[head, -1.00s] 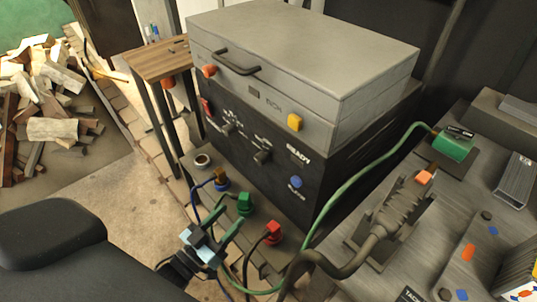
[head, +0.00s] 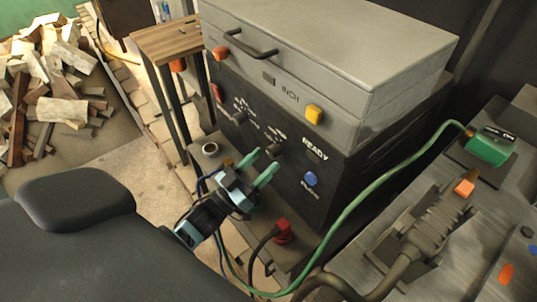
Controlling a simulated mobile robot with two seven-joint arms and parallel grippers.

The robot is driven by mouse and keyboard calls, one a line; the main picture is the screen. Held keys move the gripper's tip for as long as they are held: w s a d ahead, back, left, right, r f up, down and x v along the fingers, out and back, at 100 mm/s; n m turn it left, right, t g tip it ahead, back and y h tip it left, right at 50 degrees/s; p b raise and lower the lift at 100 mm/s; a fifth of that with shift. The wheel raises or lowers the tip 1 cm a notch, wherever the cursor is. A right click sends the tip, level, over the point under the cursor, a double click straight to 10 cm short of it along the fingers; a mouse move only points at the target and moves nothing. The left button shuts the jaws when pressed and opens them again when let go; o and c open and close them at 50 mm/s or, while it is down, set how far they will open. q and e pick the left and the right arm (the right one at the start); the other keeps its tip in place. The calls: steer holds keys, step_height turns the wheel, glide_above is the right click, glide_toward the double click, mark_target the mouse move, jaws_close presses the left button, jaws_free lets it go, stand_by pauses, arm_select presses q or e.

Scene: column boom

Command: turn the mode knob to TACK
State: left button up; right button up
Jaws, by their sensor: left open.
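A dark machine with a black front panel (head: 330,202) stands in the middle of the head view. Two dark knobs show on the panel, an upper-left knob (head: 240,118) and a lower-right knob (head: 275,149). The small white lettering around them is too blurred to read, so I cannot tell which is the mode knob or where TACK is. My left gripper (head: 266,162) is open, with teal fingers pointing up and right at the panel. Its fingertips appear just below the lower-right knob, with nothing between them. I cannot tell the exact gap. My right gripper is out of view.
A grey lidded box (head: 350,45) with a handle sits on top. A blue button (head: 311,178) is right of the gripper. A red plug (head: 282,231) and cables lie below. A green cable (head: 362,200) curves to the right bench. A wooden table (head: 175,40) stands left.

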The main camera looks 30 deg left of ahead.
mark_target(275, 151)
arm_select(q)
steer(key=shift+x, duration=1.35)
steer(key=shift+c, duration=0.2)
steer(key=c, duration=0.9)
